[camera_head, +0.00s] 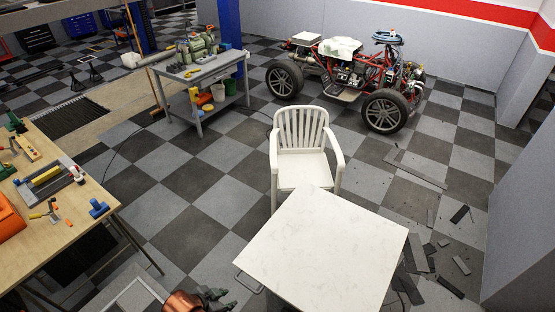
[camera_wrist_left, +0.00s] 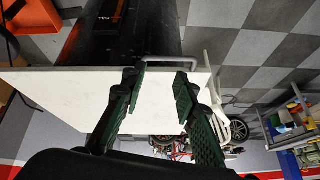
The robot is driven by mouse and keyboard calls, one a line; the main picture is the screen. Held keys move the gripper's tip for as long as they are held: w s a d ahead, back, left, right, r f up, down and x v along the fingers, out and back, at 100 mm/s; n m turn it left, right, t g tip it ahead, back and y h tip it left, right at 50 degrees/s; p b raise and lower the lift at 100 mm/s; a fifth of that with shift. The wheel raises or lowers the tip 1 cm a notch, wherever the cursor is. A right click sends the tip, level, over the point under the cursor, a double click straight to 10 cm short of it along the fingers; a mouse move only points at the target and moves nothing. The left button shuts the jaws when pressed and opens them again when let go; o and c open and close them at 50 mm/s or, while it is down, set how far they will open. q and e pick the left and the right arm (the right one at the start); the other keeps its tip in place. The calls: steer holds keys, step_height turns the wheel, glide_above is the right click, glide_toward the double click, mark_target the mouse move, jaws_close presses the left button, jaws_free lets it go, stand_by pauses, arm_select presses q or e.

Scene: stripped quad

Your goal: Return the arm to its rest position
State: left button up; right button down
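My left gripper (camera_head: 215,298) shows at the bottom edge of the head view, low and to the left of the white square table (camera_head: 325,245). In the left wrist view its two dark green fingers (camera_wrist_left: 160,88) stand apart with nothing gripped between them. The white tabletop (camera_wrist_left: 60,95) shows behind and beside the fingers in that view; I cannot tell the exact gap to it. My right gripper is in neither view.
A white plastic chair (camera_head: 303,165) stands at the table's far side. A wooden workbench (camera_head: 75,215) with tools is at left, a grey workbench (camera_head: 185,75) farther back. A stripped quad (camera_head: 345,75) stands behind. Dark floor pieces (camera_head: 415,258) lie to the right.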

arm_select(q)
steer(key=s+a+f+n+g+y, duration=0.1)
steer(key=s+a+f+n+y, duration=0.1)
steer(key=s+a+n, duration=0.5)
steer(key=s+a+f+n+y, duration=0.2)
steer(key=s+a+n, duration=0.1)
steer(key=s+a, duration=0.65)
step_height(320, 180, down, 39)
steer(key=m+g+b, duration=0.1)
steer(key=g+b, duration=0.1)
steer(key=b, duration=0.7)
steer(key=s+f+b, duration=0.3)
steer(key=s+f, duration=0.6)
steer(key=f, duration=0.3)
steer(key=s+f+g+b, duration=0.1)
steer(key=s+f+b, duration=0.3)
steer(key=s+f, duration=0.6)
step_height(320, 180, down, 2)
steer(key=shift+s+f+m, duration=0.25)
steer(key=shift+s+m, duration=0.05)
steer(key=shift+m, duration=0.1)
